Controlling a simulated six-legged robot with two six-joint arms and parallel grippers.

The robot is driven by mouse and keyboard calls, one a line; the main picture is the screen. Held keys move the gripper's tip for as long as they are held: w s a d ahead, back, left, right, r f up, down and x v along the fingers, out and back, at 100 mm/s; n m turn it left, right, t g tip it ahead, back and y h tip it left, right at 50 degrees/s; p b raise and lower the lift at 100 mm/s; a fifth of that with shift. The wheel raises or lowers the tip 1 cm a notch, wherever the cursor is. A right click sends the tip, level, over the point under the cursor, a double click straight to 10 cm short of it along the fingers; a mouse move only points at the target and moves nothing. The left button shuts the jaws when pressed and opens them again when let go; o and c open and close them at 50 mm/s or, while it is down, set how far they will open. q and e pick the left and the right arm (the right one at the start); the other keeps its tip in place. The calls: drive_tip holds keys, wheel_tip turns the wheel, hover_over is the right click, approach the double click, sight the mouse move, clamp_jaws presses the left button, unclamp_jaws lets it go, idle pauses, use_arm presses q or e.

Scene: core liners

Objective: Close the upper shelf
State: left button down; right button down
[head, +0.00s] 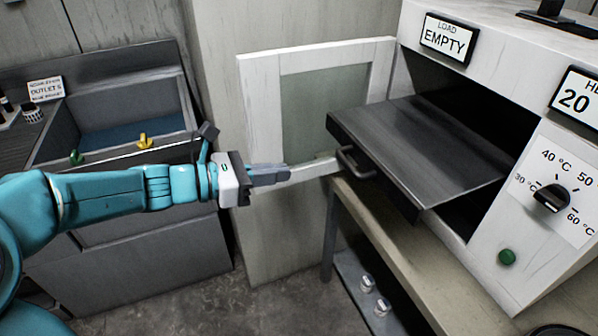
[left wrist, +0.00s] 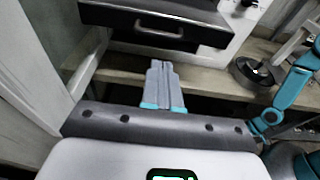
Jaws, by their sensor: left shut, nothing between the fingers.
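The upper shelf (head: 420,140) is a flat dark grey metal slab, pulled partly out of the white cabinet's opening in the head view. Its bar handle (head: 355,163) is on the near left front edge. In the left wrist view the shelf front (left wrist: 150,17) and handle (left wrist: 158,29) lie beyond my fingers. My left gripper (head: 286,174) is shut and empty, left of the handle with a visible gap. It also shows in the left wrist view (left wrist: 159,65), fingers together. My right gripper is not clearly seen; only part of a teal arm shows at the right there.
A white-framed glass door (head: 325,100) stands open left of the shelf, close behind my left gripper. The white cabinet (head: 480,85) has a dial (head: 552,198) and a green button (head: 507,257). A pale bench (head: 400,255) lies below. A grey sink (head: 125,110) is at left.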

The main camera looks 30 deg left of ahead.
sight(345, 166)
use_arm(q)
drive_tip(key=x, duration=1.2)
drive_tip(key=shift+p, duration=0.4)
drive_tip(key=shift+w+d, duration=0.15)
